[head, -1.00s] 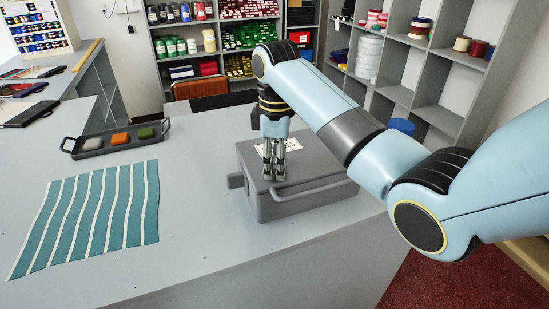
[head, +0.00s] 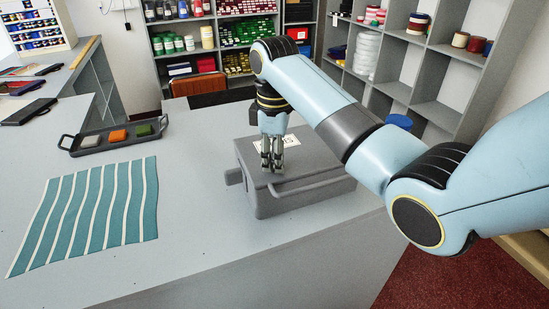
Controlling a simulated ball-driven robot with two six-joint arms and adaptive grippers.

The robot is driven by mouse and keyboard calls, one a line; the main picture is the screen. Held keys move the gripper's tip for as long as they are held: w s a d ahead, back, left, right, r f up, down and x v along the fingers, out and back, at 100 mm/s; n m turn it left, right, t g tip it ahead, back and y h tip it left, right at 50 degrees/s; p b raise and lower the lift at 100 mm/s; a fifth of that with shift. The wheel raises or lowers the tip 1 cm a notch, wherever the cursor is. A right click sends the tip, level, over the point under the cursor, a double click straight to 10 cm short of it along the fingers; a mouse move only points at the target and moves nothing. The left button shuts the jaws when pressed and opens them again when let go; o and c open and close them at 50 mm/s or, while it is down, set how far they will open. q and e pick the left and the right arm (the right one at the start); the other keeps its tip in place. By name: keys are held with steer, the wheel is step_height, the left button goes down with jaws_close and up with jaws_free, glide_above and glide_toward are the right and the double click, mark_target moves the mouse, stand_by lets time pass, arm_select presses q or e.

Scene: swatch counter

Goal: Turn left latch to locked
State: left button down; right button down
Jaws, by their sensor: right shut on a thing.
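A grey case (head: 310,195) with a bar handle (head: 310,186) along its front sits on the counter. A stubby grey block (head: 234,177) sticks out of its left side. My right gripper (head: 272,168) points down at the left front part of the lid. Its fingers are close together and shut on a small part there, which I take to be the left latch. The fingers hide that part, so its angle cannot be seen. My left gripper is out of view.
A striped teal cloth (head: 90,215) lies on the counter (head: 195,205) at left. Behind it is a dark tray (head: 98,150) with grey, orange and green blocks. A white label (head: 289,141) lies on the lid. Shelves stand behind; the counter's front edge is close.

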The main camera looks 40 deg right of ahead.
steer(key=m, duration=0.5)
steer(key=shift+m, duration=0.3)
steer(key=m, duration=0.6)
stand_by(0.4)
steer(key=c, duration=1.4)
jaws_free()
steer(key=shift+o, duration=0.2)
